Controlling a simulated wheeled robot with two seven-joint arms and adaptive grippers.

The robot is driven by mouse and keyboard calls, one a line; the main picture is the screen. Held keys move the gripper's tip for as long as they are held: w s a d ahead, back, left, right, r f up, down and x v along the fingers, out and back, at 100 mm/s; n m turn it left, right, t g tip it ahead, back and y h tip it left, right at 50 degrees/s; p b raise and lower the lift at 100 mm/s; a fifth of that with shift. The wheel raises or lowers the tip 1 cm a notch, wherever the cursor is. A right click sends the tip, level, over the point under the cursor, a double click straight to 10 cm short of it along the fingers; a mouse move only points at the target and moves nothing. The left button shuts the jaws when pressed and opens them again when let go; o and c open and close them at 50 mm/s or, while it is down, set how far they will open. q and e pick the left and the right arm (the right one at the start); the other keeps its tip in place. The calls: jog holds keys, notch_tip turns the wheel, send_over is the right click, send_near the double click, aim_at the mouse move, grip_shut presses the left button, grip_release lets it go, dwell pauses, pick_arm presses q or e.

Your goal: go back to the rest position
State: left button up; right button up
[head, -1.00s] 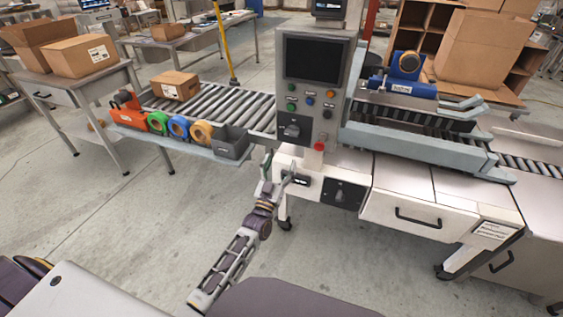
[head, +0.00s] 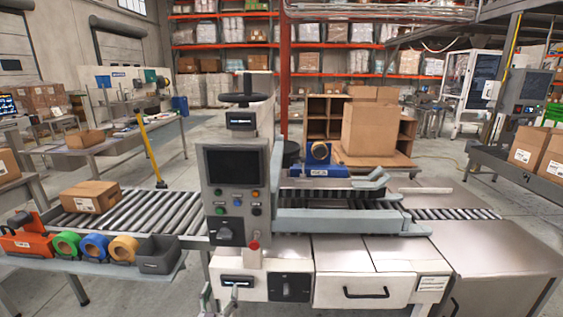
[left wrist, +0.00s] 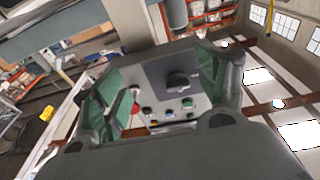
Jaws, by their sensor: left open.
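My left gripper (head: 221,293) shows at the bottom edge of the head view, in front of the lower left of the weigher's white cabinet (head: 262,262). Its fingers are apart and nothing is between them; the rest of its arm is out of the picture. In the left wrist view, the open fingers with green pads (left wrist: 160,78) frame the grey control panel (left wrist: 160,85) beyond them, which appears upside down with its black knob, red button and coloured buttons. The panel also shows in the head view (head: 233,195). My right gripper is not in view.
A roller conveyor (head: 150,210) with a carton (head: 91,197) lies left of the weigher. Tape rolls (head: 95,246) and a grey bin (head: 157,254) sit on its front shelf. A drawer (head: 367,290) and another conveyor (head: 455,214) are at right.

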pick_arm(q)
jog(key=s+f+m+g+p, duration=0.1)
jog(key=s+f+g+p, duration=0.4)
jog(key=s+f, duration=0.65)
jog(key=s+f+g+p, duration=0.55)
jog(key=s+f, duration=0.25)
jog(key=f, duration=0.6)
jog(key=s+a+f+g+p, duration=0.2)
jog(key=s+p, duration=0.1)
jog(key=s, duration=0.8)
jog(key=s+a+f+g+y+p, duration=0.1)
jog(key=s+f+g+p, duration=0.2)
jog(key=s, duration=0.9)
jog(key=s+a+f+g+p, duration=0.2)
jog(key=s+g+p, duration=0.1)
jog(key=s, duration=0.9)
jog(key=shift+s+a+f+m, duration=0.25)
jog(key=shift+a+m, duration=0.05)
jog(key=shift+a, duration=0.05)
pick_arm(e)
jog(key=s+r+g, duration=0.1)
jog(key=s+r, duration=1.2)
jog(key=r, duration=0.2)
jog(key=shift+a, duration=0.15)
